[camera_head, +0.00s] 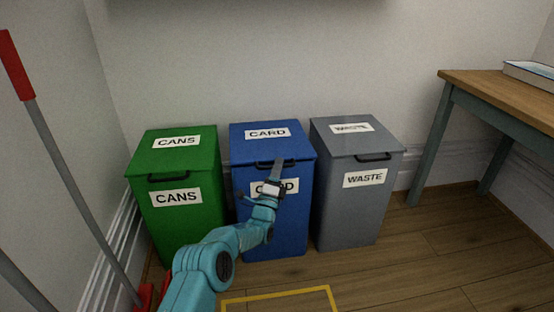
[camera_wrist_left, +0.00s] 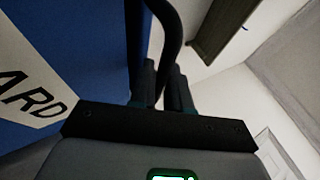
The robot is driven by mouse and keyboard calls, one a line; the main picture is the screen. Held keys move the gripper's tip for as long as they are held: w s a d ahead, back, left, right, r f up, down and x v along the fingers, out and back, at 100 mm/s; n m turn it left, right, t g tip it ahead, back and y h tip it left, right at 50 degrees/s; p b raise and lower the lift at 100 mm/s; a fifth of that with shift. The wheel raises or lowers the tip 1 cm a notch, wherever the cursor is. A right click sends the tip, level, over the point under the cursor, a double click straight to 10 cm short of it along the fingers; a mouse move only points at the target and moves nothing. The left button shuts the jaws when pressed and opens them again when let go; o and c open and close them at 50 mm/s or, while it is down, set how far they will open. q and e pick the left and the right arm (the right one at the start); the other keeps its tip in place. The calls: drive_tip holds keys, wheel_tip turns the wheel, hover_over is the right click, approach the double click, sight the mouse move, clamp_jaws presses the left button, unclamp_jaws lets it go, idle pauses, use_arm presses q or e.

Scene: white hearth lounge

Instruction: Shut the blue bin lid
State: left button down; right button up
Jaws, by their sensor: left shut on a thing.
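The blue bin (camera_head: 292,215) stands between the other two bins, with CARD labels on its lid and front. Its lid (camera_head: 300,148) lies down over the bin, level with the lids beside it. A dark bar handle (camera_head: 263,165) sits at the lid's front edge. My left gripper (camera_head: 278,162) reaches up to this handle from the front and covers part of the front label. In the left wrist view, the fingers (camera_wrist_left: 165,88) are closed around the dark curved handle (camera_wrist_left: 173,35). The blue front and part of its label fill the left side there. My right gripper is not in view.
A green CANS bin (camera_head: 187,225) is on the left and a grey WASTE bin (camera_head: 345,215) on the right, both lids down. A wooden table (camera_head: 490,92) stands at the right. Red-ended poles (camera_head: 60,150) lean at the left. A yellow outline (camera_head: 278,292) marks the floor.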

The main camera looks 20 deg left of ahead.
use_arm(q)
drive_tip(key=shift+a+f, duration=0.1)
drive_tip(key=shift+f, duration=0.5)
drive_tip(key=c, duration=1.4)
unclamp_jaws()
drive_tip(key=shift+c, duration=0.2)
drive_tip(key=shift+f, duration=0.1)
